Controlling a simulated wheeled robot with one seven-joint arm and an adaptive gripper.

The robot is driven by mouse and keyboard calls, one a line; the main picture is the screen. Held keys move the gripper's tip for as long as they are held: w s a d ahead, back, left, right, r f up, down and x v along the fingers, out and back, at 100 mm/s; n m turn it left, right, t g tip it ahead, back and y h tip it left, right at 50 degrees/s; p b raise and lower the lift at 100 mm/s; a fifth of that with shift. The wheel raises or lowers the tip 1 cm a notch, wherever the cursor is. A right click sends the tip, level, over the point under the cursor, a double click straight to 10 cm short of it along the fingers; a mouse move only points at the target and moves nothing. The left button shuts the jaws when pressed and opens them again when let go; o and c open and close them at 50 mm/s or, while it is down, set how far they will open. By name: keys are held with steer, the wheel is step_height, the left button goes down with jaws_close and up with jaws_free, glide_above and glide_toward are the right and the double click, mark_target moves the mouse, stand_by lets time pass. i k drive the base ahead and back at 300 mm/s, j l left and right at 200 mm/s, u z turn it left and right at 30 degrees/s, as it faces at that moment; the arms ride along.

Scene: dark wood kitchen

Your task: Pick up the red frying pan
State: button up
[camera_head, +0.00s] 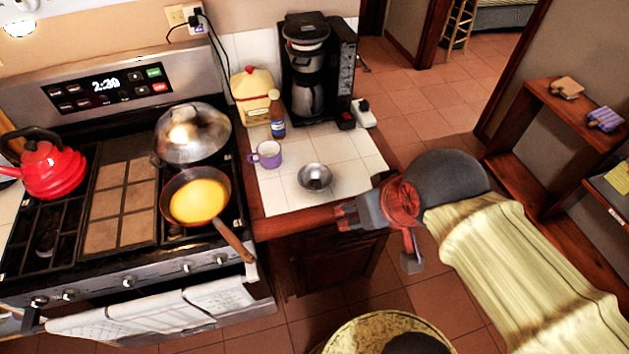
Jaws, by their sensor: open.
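The frying pan (197,177) sits on the front right of the stove. It has a dark reddish-brown rim and a yellow round area inside; I cannot tell if this is food or the pan's lining. Its brown handle (236,243) points toward the lower right, past the stove's front edge. My gripper (378,240) is open and empty, to the right of the pan, near the front right corner of the counter. It is clearly apart from the pan and its handle.
A lidded silver pot (192,135) stands just behind the pan. A red kettle (52,170) is at the stove's left. A purple mug (267,154), a metal bowl (315,177), a bottle (277,115) and a coffee maker (307,75) stand on the tiled counter (283,195).

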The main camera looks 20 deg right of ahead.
mark_target(170, 195)
steer(key=k+l+u, duration=0.2)
steer(key=u, duration=0.15)
steer(key=k+l+u, duration=0.3)
steer(key=i+l, duration=0.1)
